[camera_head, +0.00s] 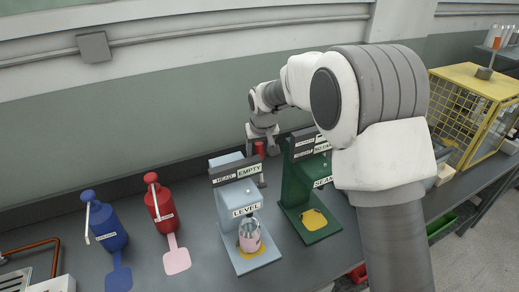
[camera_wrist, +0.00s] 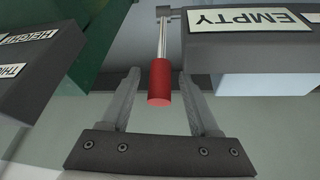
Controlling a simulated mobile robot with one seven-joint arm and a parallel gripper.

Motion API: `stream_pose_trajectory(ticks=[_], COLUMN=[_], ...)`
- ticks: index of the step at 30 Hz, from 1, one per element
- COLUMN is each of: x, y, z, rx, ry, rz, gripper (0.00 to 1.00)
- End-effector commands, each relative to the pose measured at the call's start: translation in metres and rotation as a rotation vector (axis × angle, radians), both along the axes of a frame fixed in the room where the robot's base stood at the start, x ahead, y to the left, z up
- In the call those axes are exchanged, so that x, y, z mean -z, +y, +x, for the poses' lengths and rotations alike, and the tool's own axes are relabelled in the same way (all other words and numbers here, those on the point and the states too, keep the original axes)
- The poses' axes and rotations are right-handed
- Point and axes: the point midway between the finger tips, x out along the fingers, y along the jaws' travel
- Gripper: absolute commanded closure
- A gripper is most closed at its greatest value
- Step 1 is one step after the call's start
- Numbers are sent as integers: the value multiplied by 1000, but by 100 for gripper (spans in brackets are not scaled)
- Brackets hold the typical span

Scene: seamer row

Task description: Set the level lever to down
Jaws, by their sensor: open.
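The light blue level machine (camera_head: 229,190) stands on the bench, with a LEVEL label low on its front and HEAD and EMPTY labels on its dark top. Its lever has a red handle (camera_head: 259,148) on a thin metal rod at the right side and points up. My gripper (camera_head: 263,143) is open at the handle, partly hiding it. In the wrist view, which looks upside down, the red handle (camera_wrist: 160,82) is between the two spread fingers (camera_wrist: 160,75), with gaps on both sides. A clear jar with pink contents (camera_head: 250,236) stands on the machine's yellow pad.
A green seamer (camera_head: 298,190) stands close on the right. Red (camera_head: 161,206) and blue (camera_head: 107,226) dispensers stand on the left. A yellow cage (camera_head: 464,112) is at the far right. The wall is behind my gripper.

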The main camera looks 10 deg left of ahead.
Motion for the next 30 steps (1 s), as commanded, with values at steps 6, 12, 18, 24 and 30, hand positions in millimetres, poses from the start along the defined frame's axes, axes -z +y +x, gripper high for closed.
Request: stream_pose_trajectory(ticks=[6, 12, 18, 24, 30], x=[0, 0, 0, 0, 0], y=[0, 0, 0, 0, 0], z=[0, 0, 0, 0, 0], rx=[0, 0, 0, 0, 0], ry=[-1, -1, 0, 0, 0], rz=[0, 0, 0, 0, 0], gripper=[38, 72, 100, 100, 100])
